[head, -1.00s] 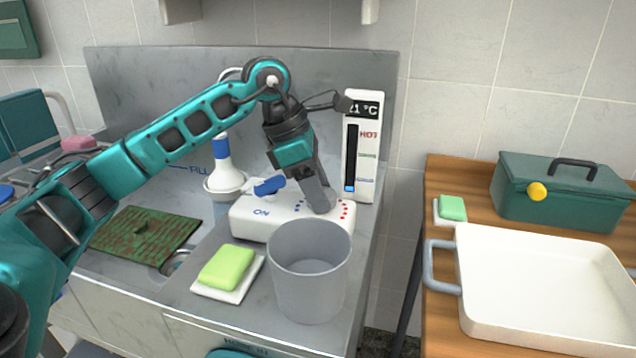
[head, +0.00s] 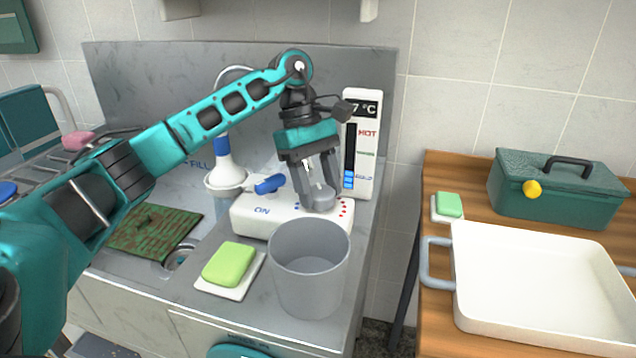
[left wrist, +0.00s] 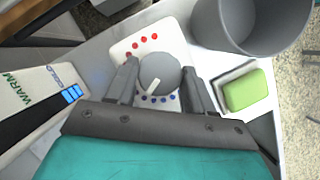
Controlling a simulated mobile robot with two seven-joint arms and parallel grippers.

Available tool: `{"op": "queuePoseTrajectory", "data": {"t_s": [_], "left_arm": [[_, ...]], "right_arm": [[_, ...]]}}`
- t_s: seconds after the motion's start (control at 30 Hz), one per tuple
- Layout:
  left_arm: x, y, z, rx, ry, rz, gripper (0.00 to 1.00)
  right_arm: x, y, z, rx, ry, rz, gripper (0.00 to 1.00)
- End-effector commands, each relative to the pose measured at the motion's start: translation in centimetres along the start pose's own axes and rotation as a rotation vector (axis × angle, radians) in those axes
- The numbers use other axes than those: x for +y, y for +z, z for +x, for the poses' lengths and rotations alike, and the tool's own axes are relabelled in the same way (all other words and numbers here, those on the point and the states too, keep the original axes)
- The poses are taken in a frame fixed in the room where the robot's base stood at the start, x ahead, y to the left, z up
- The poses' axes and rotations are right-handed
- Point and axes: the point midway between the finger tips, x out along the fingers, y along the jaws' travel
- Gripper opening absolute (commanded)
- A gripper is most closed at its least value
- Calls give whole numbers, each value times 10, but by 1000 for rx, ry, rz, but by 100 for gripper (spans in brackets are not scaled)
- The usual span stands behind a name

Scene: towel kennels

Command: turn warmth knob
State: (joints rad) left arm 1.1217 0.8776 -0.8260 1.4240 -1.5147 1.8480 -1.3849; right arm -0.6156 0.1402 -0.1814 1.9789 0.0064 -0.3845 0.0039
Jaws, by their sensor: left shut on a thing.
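The grey round warmth knob (head: 323,199) is on the right end of a white box (head: 262,222) with red and blue dots. My left gripper (head: 319,188) comes down from above, its fingers on either side of the knob and shut on it. In the left wrist view, the knob (left wrist: 158,72) sits between the fingers; its pale pointer mark lies toward the blue dots. A white gauge panel (head: 364,150) behind has a partly covered display ending in "7 °C" and a short blue bar near its bottom. My right gripper is out of view.
A blue lever (head: 269,184) sits on the box beside "ON". A grey bucket (head: 310,275) stands in front, next to green soap (head: 228,264) on a white dish. A wooden table (head: 428,205) at right holds a white tray (head: 458,270) and green toolbox (head: 555,195).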

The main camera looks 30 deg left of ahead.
Motion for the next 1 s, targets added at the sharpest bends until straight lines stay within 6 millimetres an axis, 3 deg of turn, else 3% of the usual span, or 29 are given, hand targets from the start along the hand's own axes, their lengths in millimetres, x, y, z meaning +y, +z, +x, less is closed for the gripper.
{"op": "queuePoseTrajectory", "data": {"t_s": [0.33, 0.87, 0.9, 1.0], "left_arm": [[1, 0, 0, 2, -51, 127, 22], [1, 0, 0, 3, -61, 148, 22], [1, 0, 0, 3, -61, 148, 54], [1, 0, 0, 2, -61, 148, 64]], "right_arm": [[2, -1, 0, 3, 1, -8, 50], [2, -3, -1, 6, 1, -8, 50], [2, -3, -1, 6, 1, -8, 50], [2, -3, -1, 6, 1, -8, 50]]}}
